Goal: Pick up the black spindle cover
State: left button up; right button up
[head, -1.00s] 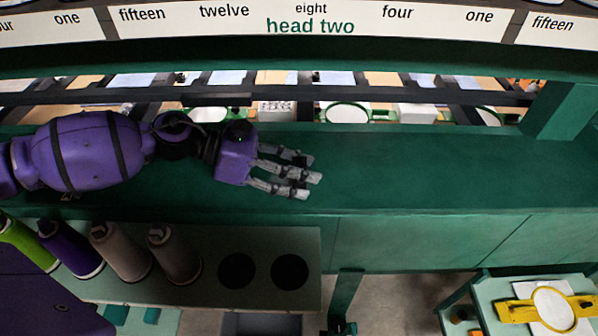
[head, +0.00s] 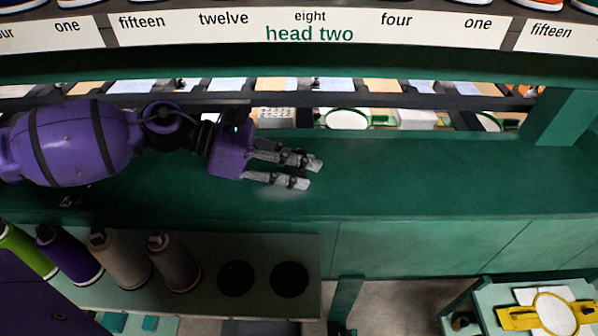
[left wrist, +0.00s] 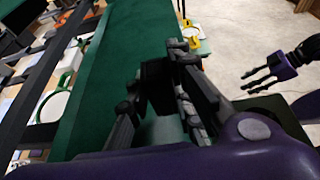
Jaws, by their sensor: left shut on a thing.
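My left gripper (head: 302,172) is over the green ledge (head: 430,175) in the head view, its grey fingers pointing right and close together. In the left wrist view, a dark block-like thing, which looks like the black spindle cover (left wrist: 156,80), sits between the fingers of my left gripper (left wrist: 162,92). The gripper is shut on it. The cover is not discernible in the head view, where the fingers hide it. My right gripper (left wrist: 262,78) shows at the right of the left wrist view, fingers spread and empty.
Thread cones, green, purple (head: 70,254) and grey (head: 120,258), stand in a rack below the ledge, beside two empty holes (head: 289,279). A yellow hoop frame (head: 515,318) lies on a stand at lower right. Dark rails run behind the ledge. The ledge's right side is clear.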

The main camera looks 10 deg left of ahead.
pick_arm(q)
jog(key=s+d+r, duration=0.1)
jog(key=s+r, duration=0.3)
jog(key=s, duration=0.2)
jog(key=s+r+p, duration=0.1)
jog(key=s+r, duration=0.4)
jog(key=s, duration=0.2)
jog(key=shift+s+d, duration=0.2)
jog(key=shift+d, duration=0.15)
